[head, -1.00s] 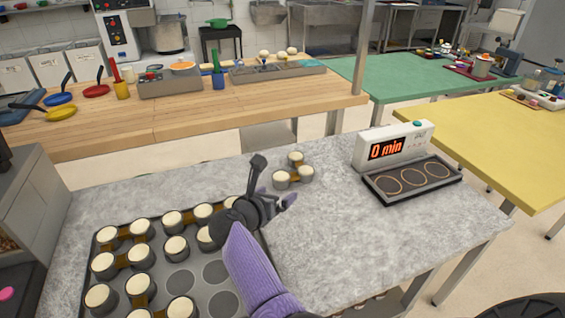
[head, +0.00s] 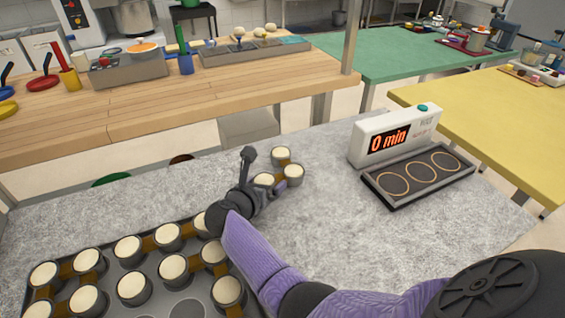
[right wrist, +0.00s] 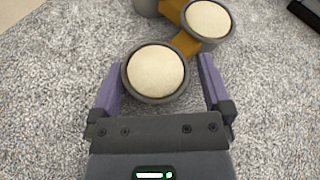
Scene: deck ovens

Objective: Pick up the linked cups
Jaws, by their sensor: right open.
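A group of three linked cups (head: 293,175), dark grey with cream tops and joined by a brown link, stands on the grey stone counter. My right gripper (head: 265,191) is open and low at the near side of this group. In the right wrist view, the nearest cup (right wrist: 156,72) sits between the two spread purple fingers, with a gap visible on each side. The brown link (right wrist: 186,43) runs from it to a second cup (right wrist: 208,19); a third is cut off at the top edge. My left gripper is not in view.
A dark tray (head: 178,308) with several more linked cups is at the lower left. A timer device reading "0 min" (head: 396,138) with a three-ring black plate (head: 420,177) stands to the right. The counter between is clear. A wooden table (head: 120,118) lies behind.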

